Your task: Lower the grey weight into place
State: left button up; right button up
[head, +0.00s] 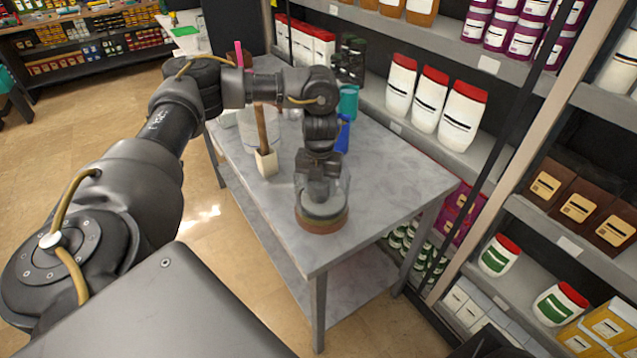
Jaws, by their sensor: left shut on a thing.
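My left gripper (320,190) points down over the grey metal table (390,190). It is shut on the grey weight (326,207), a round disc-like piece, and hides part of its top. The weight is right over a round brown base (321,226) on the table. I cannot tell whether the weight touches this base or hangs slightly above it. My right gripper is not in view.
On the table, a wooden handle stands in a pale block (266,162) left of the gripper. A clear vessel (247,128), a teal cup (349,101) and a blue item (343,134) are behind. Stocked shelves line the right. The table's front right is clear.

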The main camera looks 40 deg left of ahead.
pick_arm(q)
jog(key=shift+f, duration=0.15)
dwell(0.3)
jog(key=shift+f, duration=0.5)
dwell(0.4)
jog(key=o, duration=1.4)
